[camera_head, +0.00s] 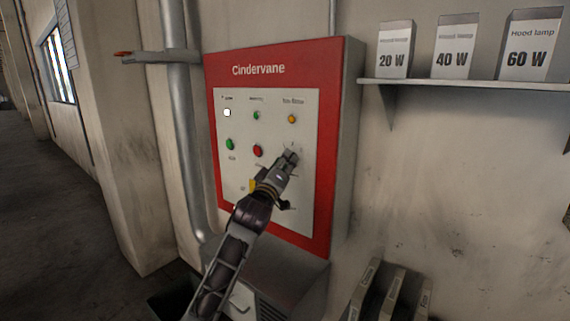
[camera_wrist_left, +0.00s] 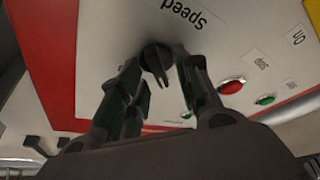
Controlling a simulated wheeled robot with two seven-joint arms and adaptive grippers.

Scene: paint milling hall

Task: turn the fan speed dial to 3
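The fan speed dial (camera_wrist_left: 155,58) is a small dark knob on the white panel face, beside the printed word "Speed", which appears upside down in the left wrist view. My left gripper (camera_wrist_left: 159,72) is open, with one finger on each side of the dial. I cannot tell whether the fingers touch it. In the head view my left gripper (camera_head: 291,157) reaches the right part of the panel and covers the dial, so its setting is hidden there. The dial's scale numbers are not clearly readable. My right gripper is not in view.
The red "Cindervane" cabinet (camera_head: 325,100) carries a green button (camera_head: 230,145), a red button (camera_head: 257,151) and small lamps. A shelf (camera_head: 450,84) with lamp boxes stands at the right. A pipe (camera_head: 177,120) runs at the left. Dark binder-like items (camera_head: 400,295) stand below.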

